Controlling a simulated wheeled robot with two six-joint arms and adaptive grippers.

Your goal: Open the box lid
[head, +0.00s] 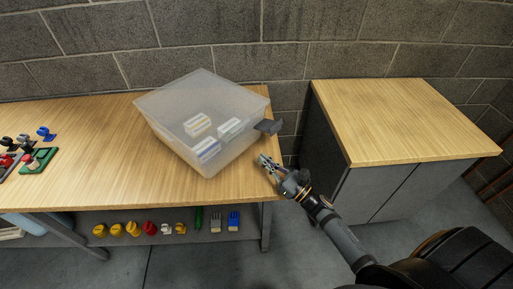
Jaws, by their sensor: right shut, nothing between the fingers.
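A translucent plastic box (172,146) stands at the right end of the wooden table, turned at an angle. Its lid (200,95) looks closed. Several white and blue packs show through it. A dark grey latch or handle (269,126) sticks out at its right corner. My right gripper (263,160) is just below and in front of that handle, near the table's right edge, apart from the box. It is shut and empty. My left gripper is not in view.
The wooden table (95,150) holds coloured parts (40,160) at far left. A lower shelf holds gloves and several yellow and red items. A wooden-topped cabinet (400,115) stands to the right, across a gap. A block wall is behind.

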